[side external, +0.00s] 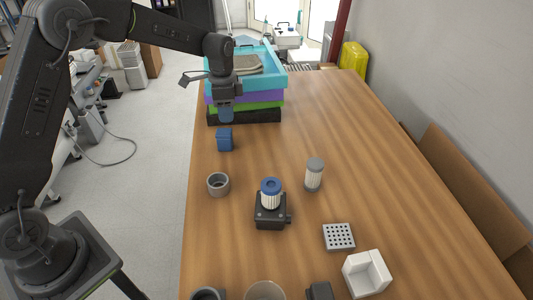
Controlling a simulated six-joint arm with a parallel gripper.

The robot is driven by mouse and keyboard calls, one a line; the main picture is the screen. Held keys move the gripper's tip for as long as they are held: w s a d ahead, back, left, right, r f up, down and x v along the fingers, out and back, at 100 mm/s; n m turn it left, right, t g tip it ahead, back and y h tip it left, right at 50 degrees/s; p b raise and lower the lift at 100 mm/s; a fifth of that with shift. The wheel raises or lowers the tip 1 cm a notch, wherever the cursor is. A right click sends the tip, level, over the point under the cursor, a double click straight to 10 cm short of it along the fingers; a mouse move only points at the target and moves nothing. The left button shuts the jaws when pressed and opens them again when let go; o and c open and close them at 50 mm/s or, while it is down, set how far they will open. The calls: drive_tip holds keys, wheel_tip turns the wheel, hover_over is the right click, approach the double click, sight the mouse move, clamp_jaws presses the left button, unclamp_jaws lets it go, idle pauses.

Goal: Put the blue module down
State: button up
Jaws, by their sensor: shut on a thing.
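The blue module (224,140) is a small, dark blue block at the left side of the wooden table, in front of the stacked trays. My gripper (226,119) points straight down just above it and is shut on it. The fingertips are small in this view, and the exact grip is hard to make out. The module looks upright. I cannot tell whether its underside touches the table.
Stacked trays (273,84) stand behind my gripper. A grey ring (218,184), a black housing (270,214) with a blue-capped filter (270,194), a grey-capped cartridge (314,175), a perforated block (339,237) and a white block (367,274) stand nearer. The table's right side is clear.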

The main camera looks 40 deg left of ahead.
drive_tip(key=shift+w+a+f, duration=0.15)
drive_tip(key=shift+w+a, duration=0.2)
hover_over(267, 153)
wheel_tip(267, 153, down, 7)
drive_tip(key=shift+r, duration=0.1)
drive_tip(key=shift+f, duration=2.05)
drive_tip(key=shift+f, duration=0.1)
drive_tip(key=o, duration=0.9)
